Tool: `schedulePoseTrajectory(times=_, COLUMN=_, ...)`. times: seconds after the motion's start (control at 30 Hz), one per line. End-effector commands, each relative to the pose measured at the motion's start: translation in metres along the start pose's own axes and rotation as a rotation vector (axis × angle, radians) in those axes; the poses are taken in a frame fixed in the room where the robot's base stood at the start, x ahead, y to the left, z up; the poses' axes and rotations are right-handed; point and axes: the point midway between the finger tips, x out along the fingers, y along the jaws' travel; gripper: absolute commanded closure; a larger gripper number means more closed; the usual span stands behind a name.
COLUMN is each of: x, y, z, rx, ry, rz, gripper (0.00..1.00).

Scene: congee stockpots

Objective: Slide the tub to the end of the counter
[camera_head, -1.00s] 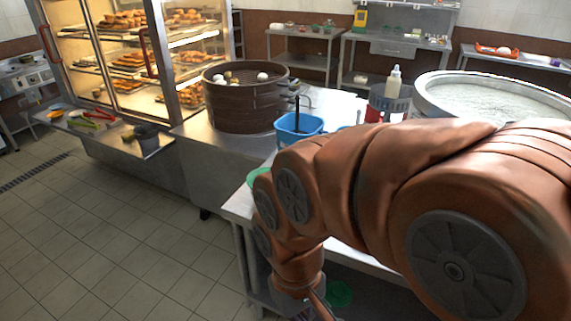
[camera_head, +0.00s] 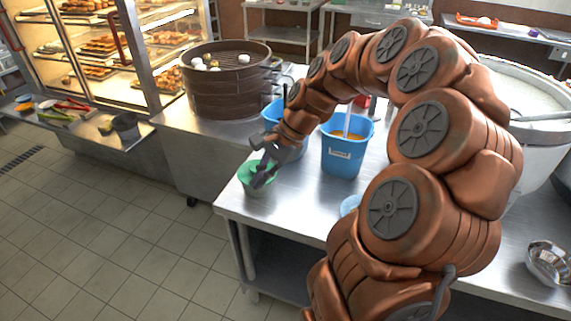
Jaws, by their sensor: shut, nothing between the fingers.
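A blue tub (camera_head: 346,158) with a white label and orange contents stands upright on the steel counter (camera_head: 290,222), a stick-like handle rising from it. A second blue tub (camera_head: 273,112) stands behind it to the left, partly hidden by my arm. My gripper (camera_head: 260,181) is shut and empty. It points down at the green tub and covers part of it; I cannot tell whether it touches it.
A dark round steamer (camera_head: 228,95) with buns stands on the left-hand counter. A large pot (camera_head: 535,100) is at the right, with a metal bowl (camera_head: 549,262) near the front right. A lit food cabinet (camera_head: 100,50) stands at the left.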

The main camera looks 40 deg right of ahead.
Motion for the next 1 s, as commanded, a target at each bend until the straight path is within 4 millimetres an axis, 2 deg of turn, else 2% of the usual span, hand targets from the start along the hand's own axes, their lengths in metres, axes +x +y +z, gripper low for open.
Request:
schedulePoseTrajectory(times=0.03, x=-0.012, y=-0.007, z=-0.024, rx=0.109, ry=-0.013, rz=-0.048, gripper=1.00)
schedulePoseTrajectory(times=0.2, x=-0.042, y=-0.010, z=-0.102, rx=0.460, ry=-0.057, rz=-0.196, gripper=1.00)
schedulePoseTrajectory(times=0.3, x=-0.056, y=-0.001, z=-0.143, rx=0.638, ry=-0.082, rz=-0.266, gripper=1.00)
schedulePoseTrajectory(times=0.43, x=-0.071, y=0.013, z=-0.183, rx=0.804, ry=-0.103, rz=-0.334, gripper=1.00)
schedulePoseTrajectory(times=0.57, x=-0.075, y=0.023, z=-0.202, rx=0.891, ry=-0.117, rz=-0.364, gripper=1.00)
schedulePoseTrajectory(times=0.73, x=-0.069, y=0.021, z=-0.207, rx=0.912, ry=-0.120, rz=-0.372, gripper=1.00)
schedulePoseTrajectory(times=1.0, x=-0.030, y=0.005, z=-0.205, rx=0.908, ry=-0.125, rz=-0.366, gripper=1.00)
